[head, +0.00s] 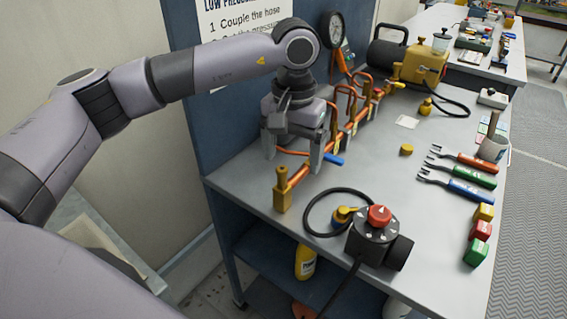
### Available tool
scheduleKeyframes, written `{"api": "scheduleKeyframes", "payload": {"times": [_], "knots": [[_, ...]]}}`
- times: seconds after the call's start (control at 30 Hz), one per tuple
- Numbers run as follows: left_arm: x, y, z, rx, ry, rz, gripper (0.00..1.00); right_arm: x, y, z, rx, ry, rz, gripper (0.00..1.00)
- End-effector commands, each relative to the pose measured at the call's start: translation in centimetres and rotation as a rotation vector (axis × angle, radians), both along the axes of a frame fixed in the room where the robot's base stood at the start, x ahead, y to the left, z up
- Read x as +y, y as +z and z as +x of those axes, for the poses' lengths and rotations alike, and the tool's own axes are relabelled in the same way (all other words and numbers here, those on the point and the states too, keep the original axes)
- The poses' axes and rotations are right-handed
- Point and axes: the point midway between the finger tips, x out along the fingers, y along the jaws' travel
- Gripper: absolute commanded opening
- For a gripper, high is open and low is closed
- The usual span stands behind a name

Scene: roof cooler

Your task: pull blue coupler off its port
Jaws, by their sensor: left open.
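My left gripper (294,156) reaches in from the left and points down over the pipe manifold. Its two fingers are spread apart, one on each side of an orange pipe, with nothing clearly held between them. A small blue piece (334,160) sticks out just right of the right finger, low on the manifold; I cannot tell whether it is the blue coupler or a valve handle. A black hose (310,210) curls on the bench, with a yellow fitting (343,214) beside the black device. My right gripper is not in view.
The black device with a red knob (379,216) stands at the bench front. The brass post (282,188) rises near the left edge. Fork-like tools (455,185) and coloured blocks (480,230) line the right edge. A pump (410,62) stands behind. The bench middle is mostly clear.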

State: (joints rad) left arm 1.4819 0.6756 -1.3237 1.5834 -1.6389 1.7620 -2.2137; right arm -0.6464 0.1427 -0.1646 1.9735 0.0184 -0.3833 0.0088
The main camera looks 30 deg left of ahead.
Motion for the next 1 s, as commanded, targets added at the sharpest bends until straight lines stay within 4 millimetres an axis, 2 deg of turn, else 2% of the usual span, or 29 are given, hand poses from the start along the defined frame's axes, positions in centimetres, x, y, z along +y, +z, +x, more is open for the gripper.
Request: {"api": "scheduleKeyframes", "payload": {"times": [0.1, 0.3, 1.0], "knots": [[0.0, 2.2, 0.1, -0.003, 0.000, 0.000, 0.85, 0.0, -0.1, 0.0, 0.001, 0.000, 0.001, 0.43], [0.0, 4.4, 0.0, -0.001, 0.000, 0.000, 0.85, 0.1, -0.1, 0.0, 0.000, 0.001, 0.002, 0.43], [0.0, 4.7, 0.0, 0.000, 0.000, 0.001, 0.85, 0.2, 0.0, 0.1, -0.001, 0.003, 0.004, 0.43]]}}
